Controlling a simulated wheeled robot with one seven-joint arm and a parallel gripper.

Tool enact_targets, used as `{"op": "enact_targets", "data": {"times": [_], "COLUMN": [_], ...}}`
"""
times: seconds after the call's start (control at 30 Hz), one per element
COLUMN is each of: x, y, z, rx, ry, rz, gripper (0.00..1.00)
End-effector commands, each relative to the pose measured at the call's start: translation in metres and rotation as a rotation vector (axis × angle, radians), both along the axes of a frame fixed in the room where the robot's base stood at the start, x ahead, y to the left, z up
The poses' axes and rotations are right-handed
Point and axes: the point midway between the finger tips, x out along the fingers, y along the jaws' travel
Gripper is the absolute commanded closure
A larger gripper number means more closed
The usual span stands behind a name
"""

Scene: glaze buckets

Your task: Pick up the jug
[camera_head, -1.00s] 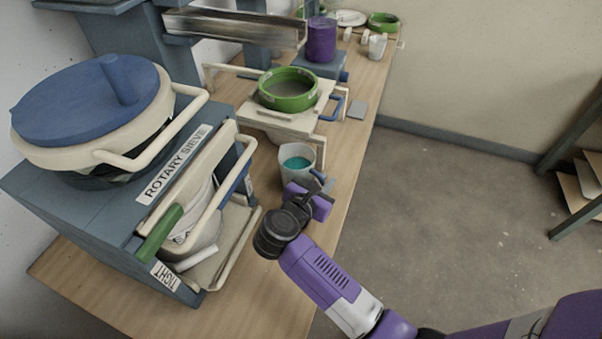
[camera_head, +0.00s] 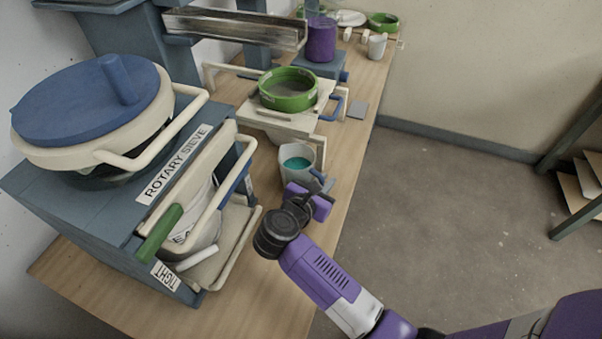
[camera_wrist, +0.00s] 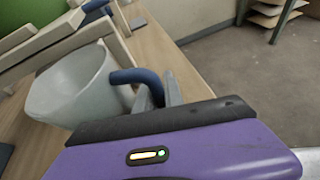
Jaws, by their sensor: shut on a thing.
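The jug (camera_head: 296,163) is a pale grey cup holding teal liquid, with a blue handle. It stands upright on the wooden bench beside the cream frame; I cannot tell whether its base is touching the bench. My gripper (camera_head: 324,182) is at the jug's near right side. In the wrist view the jug (camera_wrist: 72,88) is at the left, and its blue handle (camera_wrist: 136,76) reaches between the grey fingers. My gripper (camera_wrist: 163,92) is shut on this handle. The jug's base is partly hidden by my gripper in the head view.
The rotary sieve (camera_head: 90,120) on its blue stand is close at the left. A green-rimmed sieve (camera_head: 288,88) sits on a cream frame (camera_head: 290,120) just behind the jug. A purple container (camera_head: 321,40) and a white cup (camera_head: 377,46) stand further back. Open floor lies right of the bench.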

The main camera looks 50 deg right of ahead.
Motion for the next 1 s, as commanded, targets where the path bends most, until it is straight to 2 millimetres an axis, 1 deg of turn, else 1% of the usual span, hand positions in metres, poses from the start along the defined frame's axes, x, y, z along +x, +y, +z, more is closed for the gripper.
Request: {"op": "enact_targets", "data": {"times": [0.63, 0.87, 1.0], "x": [0.001, 0.001, 0.001], "y": [0.000, 0.000, 0.000], "z": [0.005, 0.017, 0.029], "rx": [-0.002, -0.002, -0.002], "ry": [-0.006, -0.005, -0.006], "rz": [0.000, -0.001, 0.000], "gripper": [1.00, 1.00, 1.00]}}
